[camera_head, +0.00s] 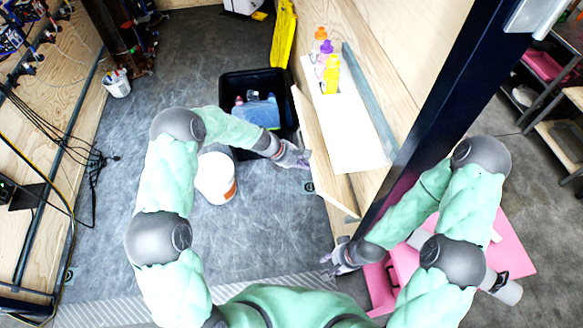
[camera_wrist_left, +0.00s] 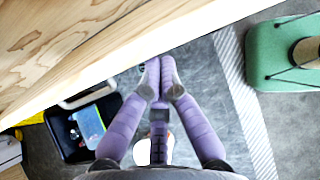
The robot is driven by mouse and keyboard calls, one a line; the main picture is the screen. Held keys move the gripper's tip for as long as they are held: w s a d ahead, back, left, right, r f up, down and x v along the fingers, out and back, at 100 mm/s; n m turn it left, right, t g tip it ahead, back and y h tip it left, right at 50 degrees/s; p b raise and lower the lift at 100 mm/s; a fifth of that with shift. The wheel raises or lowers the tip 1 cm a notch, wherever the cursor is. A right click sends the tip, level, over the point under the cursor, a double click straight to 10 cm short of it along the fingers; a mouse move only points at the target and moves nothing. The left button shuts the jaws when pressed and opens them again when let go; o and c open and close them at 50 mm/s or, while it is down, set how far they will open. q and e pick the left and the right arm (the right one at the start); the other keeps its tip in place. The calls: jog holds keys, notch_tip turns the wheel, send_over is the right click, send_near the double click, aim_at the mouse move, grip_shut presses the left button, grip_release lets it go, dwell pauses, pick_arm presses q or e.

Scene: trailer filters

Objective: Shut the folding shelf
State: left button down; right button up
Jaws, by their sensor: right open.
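The folding shelf (camera_head: 345,135) is a white board against the plywood wall, with a light wood panel (camera_head: 318,140) hanging along its left edge. Several bottles stand at its far end, including a yellow one (camera_head: 331,75). My left gripper (camera_head: 303,159) is beside the wood panel's outer face; I cannot tell whether it touches. In the left wrist view its purple fingers (camera_wrist_left: 158,68) meet at the tips with nothing visible between them, close below the wood panel (camera_wrist_left: 90,45). My right gripper (camera_head: 333,265) is open and empty near the panel's near end, by the dark post.
A black bin (camera_head: 232,92) with bottles and a blue item stands left of the shelf. A white bucket (camera_head: 215,180) is on the floor. A dark post (camera_head: 440,110) rises to the right of the shelf. A pink platform (camera_head: 515,250) lies at right. Floor at left is mostly clear.

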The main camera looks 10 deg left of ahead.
aim_at(314, 162)
pick_arm(q)
jog(key=shift+w+d+r+p, duration=0.25)
jog(key=shift+d+r, duration=0.25)
jog(key=shift+d, duration=0.2)
jog(key=shift+w+d+r+p, duration=0.25)
jog(key=shift+d+r, duration=0.25)
jog(key=shift+d, duration=0.2)
jog(key=shift+s, duration=0.1)
